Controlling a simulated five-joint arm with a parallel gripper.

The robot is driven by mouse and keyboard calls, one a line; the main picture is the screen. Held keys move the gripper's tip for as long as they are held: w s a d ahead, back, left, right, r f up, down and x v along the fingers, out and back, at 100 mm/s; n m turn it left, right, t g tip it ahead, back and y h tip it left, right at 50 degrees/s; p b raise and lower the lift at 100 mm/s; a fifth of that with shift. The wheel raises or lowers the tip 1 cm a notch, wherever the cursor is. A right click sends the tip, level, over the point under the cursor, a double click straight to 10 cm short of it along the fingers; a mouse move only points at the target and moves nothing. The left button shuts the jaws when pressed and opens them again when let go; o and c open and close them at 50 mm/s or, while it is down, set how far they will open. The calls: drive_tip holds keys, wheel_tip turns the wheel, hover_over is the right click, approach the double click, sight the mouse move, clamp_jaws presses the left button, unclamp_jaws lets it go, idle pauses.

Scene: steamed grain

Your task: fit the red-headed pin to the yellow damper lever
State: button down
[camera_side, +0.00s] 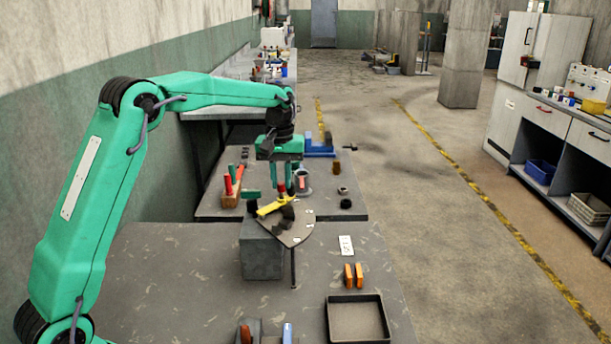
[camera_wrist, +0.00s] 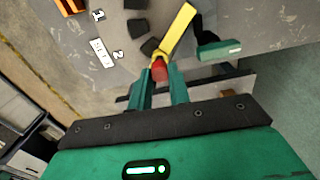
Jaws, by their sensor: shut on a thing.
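My gripper (camera_side: 281,187) is shut on the red-headed pin (camera_side: 282,188), pointing down over the damper plate. In the wrist view the red head (camera_wrist: 159,71) sits between the fingertips (camera_wrist: 161,76). The yellow damper lever (camera_side: 272,207) lies across the top of the grey block and plate. In the wrist view the lever (camera_wrist: 178,30) runs up and right from just beyond the red head. The pin's lower part is hidden, so I cannot tell whether its tip is in the lever.
A grey block (camera_side: 261,253) and a numbered plate (camera_side: 298,237) with dark pieces stand beneath. A wooden holder (camera_side: 230,200) with a red-handled tool is left, a blue vise (camera_side: 320,150) behind. Orange pieces (camera_side: 353,276) and a black tray (camera_side: 357,320) lie front right.

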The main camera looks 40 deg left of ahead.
sight(281, 183)
drive_tip(key=shift+f, duration=0.6)
idle(0.7)
drive_tip(key=c, duration=1.2)
unclamp_jaws()
drive_tip(key=shift+c, duration=0.2)
drive_tip(key=shift+r, duration=3.85)
drive_tip(key=shift+s+r, duration=0.1)
drive_tip(key=shift+r, duration=0.05)
